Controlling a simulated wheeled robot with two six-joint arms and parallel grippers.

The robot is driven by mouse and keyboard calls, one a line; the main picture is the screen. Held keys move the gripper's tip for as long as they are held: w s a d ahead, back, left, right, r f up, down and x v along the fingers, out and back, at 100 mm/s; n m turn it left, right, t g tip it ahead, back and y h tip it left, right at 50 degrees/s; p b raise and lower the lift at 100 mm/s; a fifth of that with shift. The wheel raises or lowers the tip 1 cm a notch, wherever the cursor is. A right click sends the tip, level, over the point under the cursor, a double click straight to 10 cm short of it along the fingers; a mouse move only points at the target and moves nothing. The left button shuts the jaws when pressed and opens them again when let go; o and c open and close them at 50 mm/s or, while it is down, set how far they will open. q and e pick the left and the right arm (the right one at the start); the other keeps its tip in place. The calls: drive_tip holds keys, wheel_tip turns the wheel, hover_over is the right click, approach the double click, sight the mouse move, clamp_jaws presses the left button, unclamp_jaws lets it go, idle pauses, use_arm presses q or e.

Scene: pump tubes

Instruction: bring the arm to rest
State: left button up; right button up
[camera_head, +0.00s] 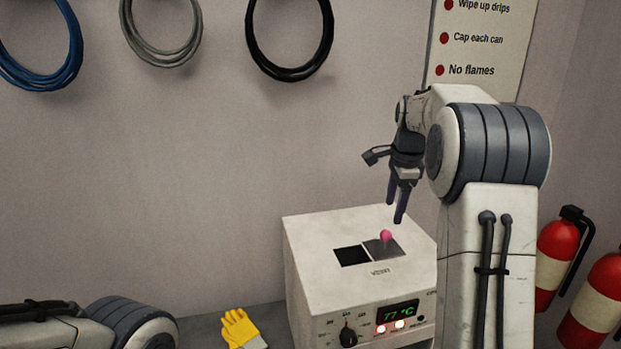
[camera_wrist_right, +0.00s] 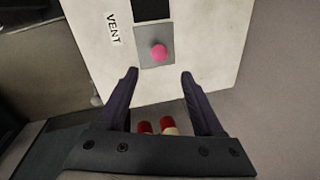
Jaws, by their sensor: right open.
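My right gripper (camera_head: 397,205) is open and empty, pointing down above the white box with the vent. In the right wrist view its two dark fingers (camera_wrist_right: 158,75) are spread apart with nothing between them. A pink knob (camera_head: 386,236) stands on a grey sliding plate (camera_head: 388,251) on top of the box, just below and apart from the fingertips. The knob also shows in the right wrist view (camera_wrist_right: 158,52). A dark square opening (camera_head: 351,256) lies to the left of the plate. My left arm shows only in part at the lower left, and its gripper is out of view.
The white box (camera_head: 310,245) has a display reading 77 °C and a dial on its front. A yellow glove (camera_head: 239,328) lies left of it. Red fire extinguishers (camera_head: 556,250) stand at the right. Coiled hoses (camera_head: 290,70) and a sign (camera_head: 478,50) hang on the wall.

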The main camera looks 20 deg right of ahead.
drive_tip(key=s+a+f+n+b, duration=0.25)
drive_tip(key=a+n, duration=0.25)
drive_tip(key=a, duration=0.4)
drive_tip(key=s+a+f+n+y+b, duration=0.1)
drive_tip(key=s+a+f+n, duration=0.3)
drive_tip(key=a, duration=0.5)
drive_tip(key=s+a+f+n+b, duration=0.2)
drive_tip(key=s+a+n, duration=0.3)
drive_tip(key=a, duration=0.5)
drive_tip(key=s+a+f+n+g+b, duration=0.1)
drive_tip(key=s+a+f+n+b, duration=0.1)
drive_tip(key=s+f+n, duration=0.3)
drive_tip(key=s+a+f+n+g+b, duration=0.1)
drive_tip(key=s+a+f+n+b, duration=0.1)
drive_tip(key=s+a+f+n, duration=0.3)
drive_tip(key=s+f+n, duration=0.1)
drive_tip(key=s+n, duration=0.3)
drive_tip(key=s, duration=0.5)
drive_tip(key=shift+s+n+y, duration=0.2)
drive_tip(key=shift+n+y, duration=0.1)
